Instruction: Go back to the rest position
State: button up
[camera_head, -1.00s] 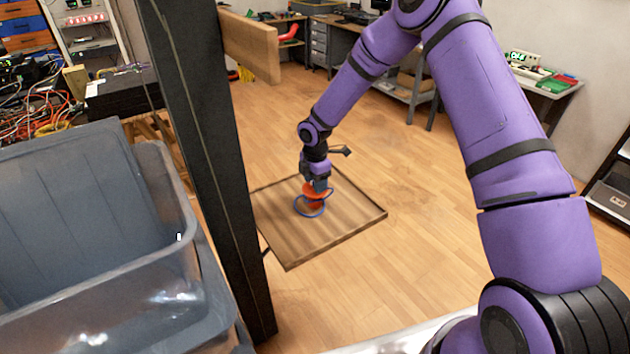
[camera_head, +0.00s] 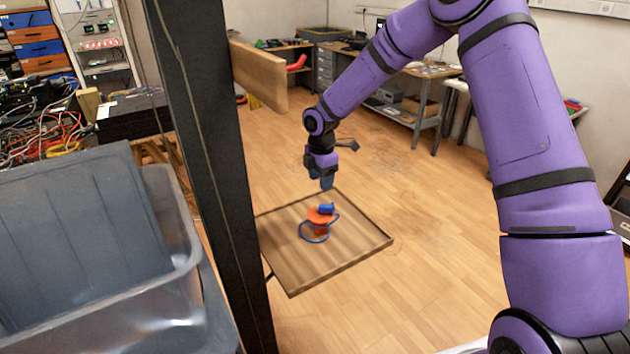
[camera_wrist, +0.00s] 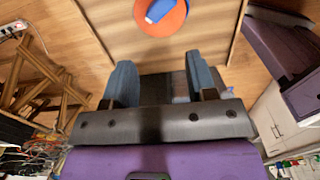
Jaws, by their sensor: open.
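My gripper (camera_head: 327,184) is raised above the square wooden board (camera_head: 350,258), with clear space under its fingertips. In the wrist view my gripper (camera_wrist: 160,85) shows its two blue-grey fingers spread apart with nothing between them. An orange-red spool-like object (camera_head: 316,216) stands on the board with a blue cable (camera_head: 303,238) looped around it. A small blue piece (camera_head: 326,209) lies on its top. The wrist view shows the orange-red top (camera_wrist: 158,24) and the blue piece (camera_wrist: 159,9) beyond the fingers, cut by the picture's upper edge.
A dark upright post (camera_head: 205,150) stands just left of the board, with a wooden plank (camera_head: 258,74) beside it. A grey plastic bin (camera_head: 95,325) fills the lower left. Desks (camera_head: 410,112) line the back wall. The wooden floor (camera_head: 440,210) right of the board is clear.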

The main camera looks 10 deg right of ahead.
jog(key=s+d+r+m+t+h, duration=0.1)
jog(key=s+d+r+m, duration=0.15)
jog(key=s+r, duration=0.4)
jog(key=s+d+r+m+t, duration=0.15)
jog(key=s+r+m, duration=0.25)
jog(key=r, duration=0.5)
jog(key=s+d+r+m+h, duration=0.1)
jog(key=s+d+r+m, duration=0.2)
jog(key=s+r, duration=0.35)
jog(key=s+d+r+m+t, duration=0.1)
jog(key=s+r+m, duration=0.2)
jog(key=s, duration=0.4)
jog(key=s+d+r+m+y, duration=0.1)
jog(key=s+r+m, duration=0.2)
jog(key=s+m, duration=0.2)
jog(key=s+d+r+m+t+y, duration=0.1)
jog(key=s+d+r+m, duration=0.1)
jog(key=s, duration=0.9)
jog(key=shift+s+r+m+t, duration=0.3)
jog(key=shift+r+m, duration=0.3)
jog(key=shift+m, duration=0.45)
